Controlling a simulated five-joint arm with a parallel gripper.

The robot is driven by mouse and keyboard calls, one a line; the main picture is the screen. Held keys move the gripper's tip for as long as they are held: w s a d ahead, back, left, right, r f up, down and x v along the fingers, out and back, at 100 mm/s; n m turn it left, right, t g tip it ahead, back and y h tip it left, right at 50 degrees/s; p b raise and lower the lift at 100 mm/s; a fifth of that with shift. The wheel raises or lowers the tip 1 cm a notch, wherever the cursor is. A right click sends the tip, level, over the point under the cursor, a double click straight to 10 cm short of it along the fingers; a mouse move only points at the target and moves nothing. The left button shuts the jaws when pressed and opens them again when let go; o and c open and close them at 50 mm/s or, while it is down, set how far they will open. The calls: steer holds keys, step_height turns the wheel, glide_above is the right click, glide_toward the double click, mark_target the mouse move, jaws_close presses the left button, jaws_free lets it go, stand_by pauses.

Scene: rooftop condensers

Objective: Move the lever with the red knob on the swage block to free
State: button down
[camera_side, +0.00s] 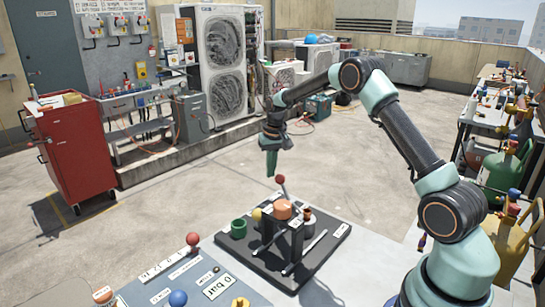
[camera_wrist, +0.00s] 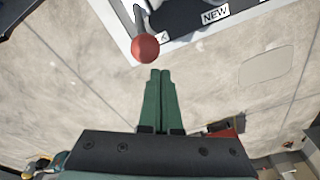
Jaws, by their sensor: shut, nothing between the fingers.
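The lever's red knob (camera_side: 280,179) stands on a thin metal rod above the dark base (camera_side: 325,255) of the swage block, at its far edge. In the wrist view the red knob (camera_wrist: 145,48) is just ahead and slightly left of my fingertips, with part of its rod behind it. My gripper (camera_side: 271,174) points down beside the knob, on its left in the side view. My gripper (camera_wrist: 160,72) is shut with its green fingers together and holds nothing. A small gap shows between fingertips and knob in the wrist view. The lever's foot is partly hidden.
A green cup (camera_side: 238,229) and an orange round part (camera_side: 283,210) stand on the base. A blue-grey panel (camera_side: 205,268) with another red knob (camera_side: 192,239) lies in front left. A red cabinet (camera_side: 80,155) stands far left. Floor behind the block is clear.

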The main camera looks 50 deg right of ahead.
steer(key=shift+s, duration=0.85)
steer(key=shift+s+f, duration=0.1)
steer(key=shift+s, duration=0.2)
steer(key=shift+s+f, duration=0.1)
steer(key=shift+w, duration=0.6)
step_height(320, 180, up, 7)
steer(key=shift+w+r, duration=0.2)
stand_by(0.5)
